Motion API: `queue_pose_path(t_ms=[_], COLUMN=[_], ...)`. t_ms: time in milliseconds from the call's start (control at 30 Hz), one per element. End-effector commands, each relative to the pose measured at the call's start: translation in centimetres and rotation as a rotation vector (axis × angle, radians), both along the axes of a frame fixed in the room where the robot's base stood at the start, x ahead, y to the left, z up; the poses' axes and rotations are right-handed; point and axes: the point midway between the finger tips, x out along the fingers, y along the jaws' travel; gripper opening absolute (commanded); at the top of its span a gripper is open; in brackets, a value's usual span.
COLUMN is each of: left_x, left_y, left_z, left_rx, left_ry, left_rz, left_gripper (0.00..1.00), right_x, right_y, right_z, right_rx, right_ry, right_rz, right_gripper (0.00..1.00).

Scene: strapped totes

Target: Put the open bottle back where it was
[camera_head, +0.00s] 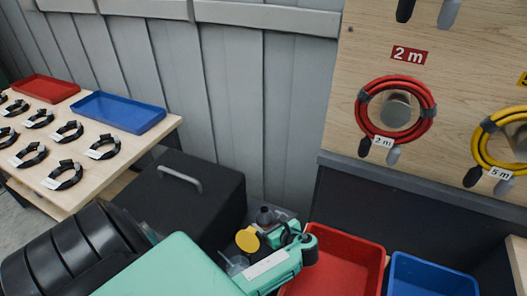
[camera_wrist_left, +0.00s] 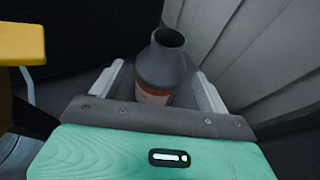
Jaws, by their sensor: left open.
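The open bottle (camera_wrist_left: 165,62) is dark grey with an uncapped round mouth and an orange-red label. In the left wrist view it stands between the two pale fingers of my left gripper (camera_wrist_left: 158,88), with gaps at its sides; its base is hidden behind the gripper body. The jaws are open. In the head view the dark bottle top (camera_head: 265,215) shows just beyond my left gripper (camera_head: 284,222), near the wall. What it stands on is mostly hidden. My right gripper is out of view.
A yellow-topped item (camera_head: 247,240) stands close left of the gripper, also in the left wrist view (camera_wrist_left: 20,42). A black case (camera_head: 185,190) is left, a red bin (camera_head: 340,262) and blue bin (camera_head: 430,278) right. The panelled wall (camera_head: 230,90) is close behind.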

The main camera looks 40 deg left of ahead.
Motion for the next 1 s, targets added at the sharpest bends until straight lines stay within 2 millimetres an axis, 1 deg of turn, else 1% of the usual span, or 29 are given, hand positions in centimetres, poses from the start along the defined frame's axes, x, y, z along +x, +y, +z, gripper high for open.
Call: queue_pose_path(t_ms=[33,100,233,467,800,867,967,1000], left_x=[-0.1,-0.3,-0.5,-0.5,-0.5,-0.5,-0.5,-0.5], left_y=[-0.7,-1.5,-2.3,-2.4,-2.4,-2.4,-2.4,-2.4], left_z=[0.3,0.6,1.0,1.1,1.1,1.4,2.5,3.2], left_rx=[-0.001,-0.001,0.0,0.001,0.001,0.001,0.001,0.001], left_ry=[-0.001,0.0,-0.001,-0.001,-0.001,-0.001,-0.001,-0.001], left_rz=[-0.001,-0.001,0.0,0.001,0.001,0.001,0.0,0.0], left_gripper=[0.78,0.78,0.78,0.78,0.78,0.78,0.78,0.78], right_x=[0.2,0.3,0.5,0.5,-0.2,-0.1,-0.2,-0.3], right_y=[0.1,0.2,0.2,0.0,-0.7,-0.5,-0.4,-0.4], right_z=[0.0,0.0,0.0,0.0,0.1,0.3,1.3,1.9], right_rx=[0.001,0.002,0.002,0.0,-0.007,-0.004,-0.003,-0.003], right_ry=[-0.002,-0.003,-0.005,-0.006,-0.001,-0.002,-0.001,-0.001], right_rz=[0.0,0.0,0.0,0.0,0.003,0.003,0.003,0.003], right_gripper=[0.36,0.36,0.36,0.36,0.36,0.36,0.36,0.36])
